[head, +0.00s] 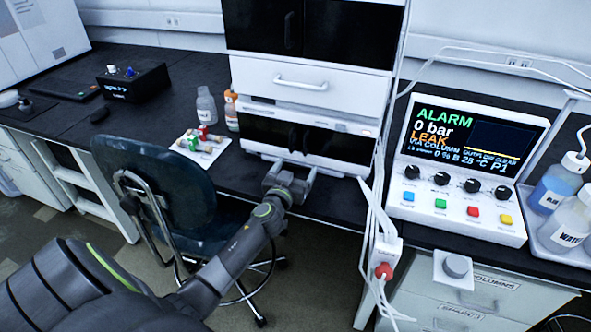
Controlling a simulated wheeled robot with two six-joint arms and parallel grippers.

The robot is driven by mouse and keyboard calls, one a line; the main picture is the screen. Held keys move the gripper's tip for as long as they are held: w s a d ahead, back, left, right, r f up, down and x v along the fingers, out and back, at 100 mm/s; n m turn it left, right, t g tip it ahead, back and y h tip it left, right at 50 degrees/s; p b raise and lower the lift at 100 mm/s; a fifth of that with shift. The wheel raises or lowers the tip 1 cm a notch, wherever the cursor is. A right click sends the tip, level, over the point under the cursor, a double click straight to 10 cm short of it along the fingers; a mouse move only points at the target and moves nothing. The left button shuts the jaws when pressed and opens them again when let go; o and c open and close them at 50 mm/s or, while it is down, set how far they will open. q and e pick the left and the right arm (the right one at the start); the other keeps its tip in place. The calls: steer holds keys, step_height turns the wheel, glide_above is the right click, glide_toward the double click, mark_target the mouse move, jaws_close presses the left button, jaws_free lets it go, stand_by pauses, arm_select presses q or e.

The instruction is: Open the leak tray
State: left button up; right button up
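The white chromatography stack (310,82) stands on the black bench in the middle of the head view. A white strip runs along its bottom edge, which looks like the front of the leak tray (338,165); it sits flush under the dark lower panel. My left gripper (294,168) is at the left part of this strip. Its two fingers are spread apart and point at the strip. Nothing shows clearly between them, and I cannot tell whether they touch the tray. My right gripper is out of view.
A control box (467,165) at the right shows ALARM and LEAK. White cables (378,215) hang right of the stack. Bottles (206,106) and a small white tray (200,152) stand at the left. A chair (165,185) is beside my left arm.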

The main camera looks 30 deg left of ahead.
arm_select(q)
steer(key=c, duration=0.8)
steer(key=b+v, duration=0.1)
steer(key=v, duration=1.2)
steer(key=shift+a+f, duration=0.1)
steer(key=shift+c, duration=0.2)
steer(key=o, duration=1.1)
steer(key=shift+w, duration=0.1)
steer(key=shift+o, duration=0.2)
